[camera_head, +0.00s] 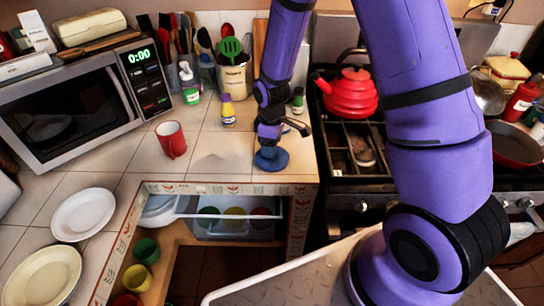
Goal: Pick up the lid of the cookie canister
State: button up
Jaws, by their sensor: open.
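A small blue round thing (271,159) sits on the tiled counter near its front edge, right of centre. It may be the canister lid, but I cannot tell for sure, and no canister body shows clearly below it. My gripper (274,142) is directly above it, pointing down, with open jaws. The gripper partly hides its top, and I cannot tell whether the fingers touch it.
A red mug (171,139), a yellow bottle (228,111) and a utensil crock (235,80) stand on the counter. The microwave (72,100) is at left. The stove with a red kettle (350,94) is at right. Open shelves with cups lie below the counter.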

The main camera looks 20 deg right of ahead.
jog(key=shift+d+f, duration=0.1)
jog(key=shift+f, duration=1.5)
jog(key=c, duration=1)
jog(key=shift+r, duration=0.15)
